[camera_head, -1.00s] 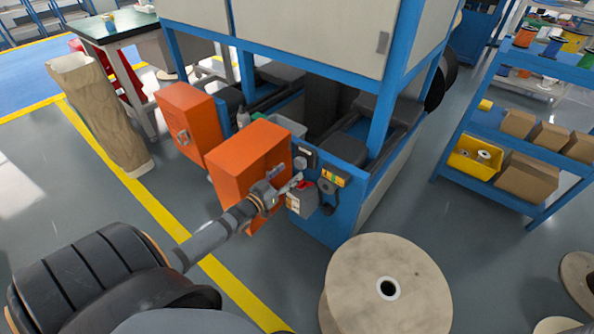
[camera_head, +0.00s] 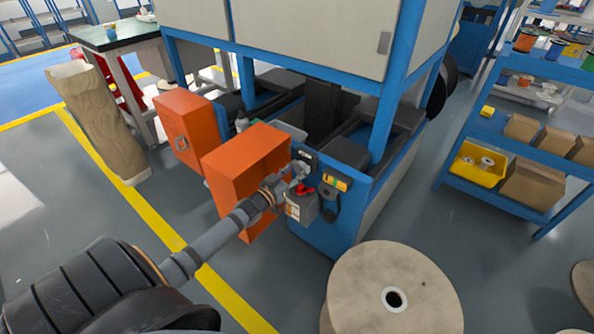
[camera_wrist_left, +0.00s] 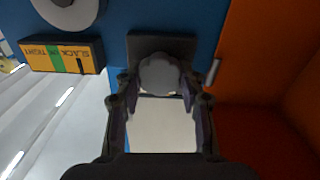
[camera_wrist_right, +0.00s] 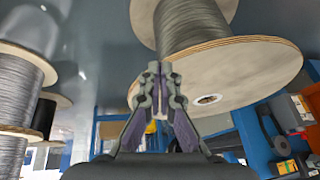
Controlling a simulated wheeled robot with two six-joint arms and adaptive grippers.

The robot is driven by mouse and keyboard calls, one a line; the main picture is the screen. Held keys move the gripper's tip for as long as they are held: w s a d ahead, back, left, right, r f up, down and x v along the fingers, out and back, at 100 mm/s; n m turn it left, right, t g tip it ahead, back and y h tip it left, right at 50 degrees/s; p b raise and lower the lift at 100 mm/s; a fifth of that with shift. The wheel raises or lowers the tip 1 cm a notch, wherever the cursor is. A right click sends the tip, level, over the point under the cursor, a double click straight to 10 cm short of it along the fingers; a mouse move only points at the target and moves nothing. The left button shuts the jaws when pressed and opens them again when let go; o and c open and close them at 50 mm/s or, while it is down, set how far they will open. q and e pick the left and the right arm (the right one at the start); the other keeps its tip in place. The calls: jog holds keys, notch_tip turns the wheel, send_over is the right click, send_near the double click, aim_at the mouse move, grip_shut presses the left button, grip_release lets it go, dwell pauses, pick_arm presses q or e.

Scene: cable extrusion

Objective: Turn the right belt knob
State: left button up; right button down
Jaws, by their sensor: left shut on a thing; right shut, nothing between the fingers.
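A round grey knob (camera_wrist_left: 160,74) sits on a dark plate (camera_wrist_left: 140,42) on the blue machine panel. My left gripper (camera_head: 300,171) is at the front of the machine, shut on the knob. In the left wrist view its fingertips (camera_wrist_left: 160,88) are on both sides of the knob. The fingers largely hide the knob in the head view. A tension gauge (camera_wrist_left: 62,55) with SLACK and TIGHT ends and a green middle band is beside it; a dark pointer appears on the SLACK side. My right gripper (camera_wrist_right: 160,76) is shut and empty, away from the panel.
Orange boxes (camera_head: 232,165) stand left of the panel. A grey box with a red switch (camera_head: 303,190) is just below the knob. A large wooden spool (camera_head: 350,298) stands in front at the right; a wire spool (camera_wrist_right: 235,75) is ahead of my right gripper.

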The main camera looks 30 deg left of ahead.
pick_arm(q)
jog(key=shift+c, duration=1)
pick_arm(e)
jog(key=shift+s, duration=0.1)
jog(key=shift+r, duration=0.15)
pick_arm(q)
jog(key=shift+r+m+p, duration=0.1)
jog(key=shift+m+p, duration=0.3)
jog(key=shift+m, duration=0.3)
jog(key=shift+r+m+p, duration=0.1)
jog(key=shift+m+p, duration=1)
jog(key=shift+p, duration=0.05)
jog(key=shift+m+p, duration=0.75)
jog(key=shift+m, duration=0.45)
jog(key=shift+f+m+p, duration=0.2)
jog(key=shift+m+p, duration=0.4)
jog(key=shift+m, duration=0.8)
pick_arm(e)
notch_tip(320, 180, up, 6)
jog(key=s+d+g+h, duration=0.1)
jog(key=d+g, duration=0.1)
jog(key=g, duration=0.1)
jog(key=shift+s+d, duration=0.15)
jog(key=shift+s, duration=0.1)
jog(key=shift+r+g, duration=0.2)
jog(key=shift+g, duration=0.1)
